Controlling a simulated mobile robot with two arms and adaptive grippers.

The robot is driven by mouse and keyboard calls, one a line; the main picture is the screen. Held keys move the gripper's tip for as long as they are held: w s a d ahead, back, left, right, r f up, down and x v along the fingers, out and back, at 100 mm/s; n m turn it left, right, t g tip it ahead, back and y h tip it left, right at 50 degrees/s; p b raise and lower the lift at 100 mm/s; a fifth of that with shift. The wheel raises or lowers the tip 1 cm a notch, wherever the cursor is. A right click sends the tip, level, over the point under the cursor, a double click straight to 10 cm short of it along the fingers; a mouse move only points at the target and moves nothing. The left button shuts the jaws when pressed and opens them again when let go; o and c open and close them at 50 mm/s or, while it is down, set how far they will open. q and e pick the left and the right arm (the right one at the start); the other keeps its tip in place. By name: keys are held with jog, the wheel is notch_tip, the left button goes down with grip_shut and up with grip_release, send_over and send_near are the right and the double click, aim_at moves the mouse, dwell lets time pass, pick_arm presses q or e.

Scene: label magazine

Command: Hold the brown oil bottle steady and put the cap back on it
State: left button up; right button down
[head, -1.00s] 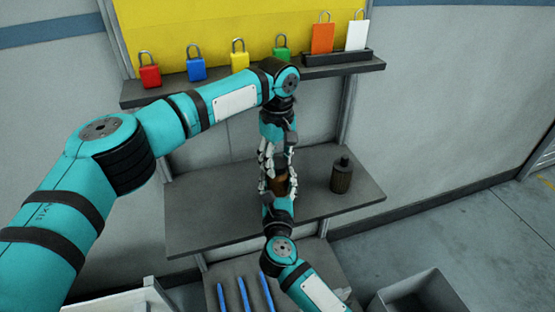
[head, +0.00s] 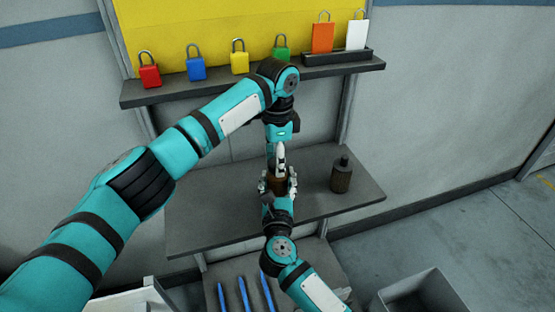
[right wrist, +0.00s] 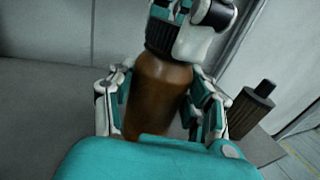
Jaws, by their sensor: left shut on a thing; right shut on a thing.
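The brown oil bottle (head: 277,185) stands upright over the grey shelf, and its rounded body (right wrist: 158,85) fills the middle of the right wrist view. My right gripper (head: 278,187) is shut around the bottle's body, with a finger on each side in the right wrist view (right wrist: 160,105). My left gripper (head: 280,158) comes down from above and is shut at the bottle's top, its fingers (right wrist: 185,35) close over the neck. The cap is hidden between the left fingers, so I cannot tell how it sits on the neck.
A second dark bottle (head: 341,175) stands on the shelf (head: 215,205) to the right. Several coloured padlocks (head: 196,64) line the upper ledge (head: 170,92). Blue tools (head: 244,295) lie below, beside a grey bin (head: 425,295). The shelf's left part is clear.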

pick_arm(q)
jog(key=shift+m, duration=0.4)
jog(key=o, duration=1.4)
notch_tip(320, 180, up, 12)
pick_arm(e)
jog(key=shift+c, duration=2.4)
grip_release()
